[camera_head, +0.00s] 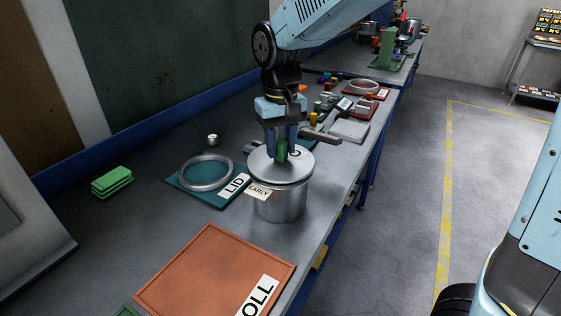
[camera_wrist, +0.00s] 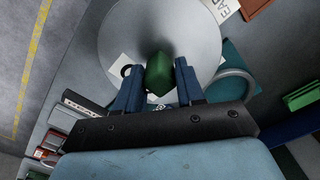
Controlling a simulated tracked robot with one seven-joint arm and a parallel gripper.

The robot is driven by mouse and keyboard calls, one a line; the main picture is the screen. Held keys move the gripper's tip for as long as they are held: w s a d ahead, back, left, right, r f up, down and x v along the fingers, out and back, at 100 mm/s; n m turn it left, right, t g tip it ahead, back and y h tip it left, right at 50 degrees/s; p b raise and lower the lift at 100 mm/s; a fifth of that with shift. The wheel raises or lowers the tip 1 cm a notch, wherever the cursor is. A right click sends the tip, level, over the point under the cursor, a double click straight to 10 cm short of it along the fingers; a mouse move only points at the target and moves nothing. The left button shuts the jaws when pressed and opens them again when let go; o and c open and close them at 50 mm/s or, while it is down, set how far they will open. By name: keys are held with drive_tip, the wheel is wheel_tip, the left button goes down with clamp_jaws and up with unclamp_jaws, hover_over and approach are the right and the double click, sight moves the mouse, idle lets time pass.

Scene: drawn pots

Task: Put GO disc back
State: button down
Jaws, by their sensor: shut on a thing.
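A steel pot (camera_head: 281,203) stands near the table's front edge with a round grey metal lid (camera_head: 262,166) at its top, which fills much of the wrist view (camera_wrist: 190,35). My gripper (camera_head: 281,152) points down over the lid. Its two blue fingers (camera_wrist: 160,85) are shut on a green block-like knob (camera_wrist: 158,72) at the lid's middle. I cannot tell whether the lid rests fully on the pot. A tag reading EARLY (camera_head: 258,191) hangs at the pot's left side. A white label ending in O (camera_head: 295,152) shows partly behind the lid. I cannot make out a GO disc.
A teal mat (camera_head: 213,197) labelled LID, with a metal ring (camera_head: 205,187) on it, lies left of the pot. An orange mat (camera_head: 213,272) ending in OLL lies in front. Green blocks (camera_head: 112,181) and a small metal knob (camera_head: 212,139) are left. Tools crowd the far table.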

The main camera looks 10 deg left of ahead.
sight(281, 141)
drive_tip(key=shift+r, duration=1.95)
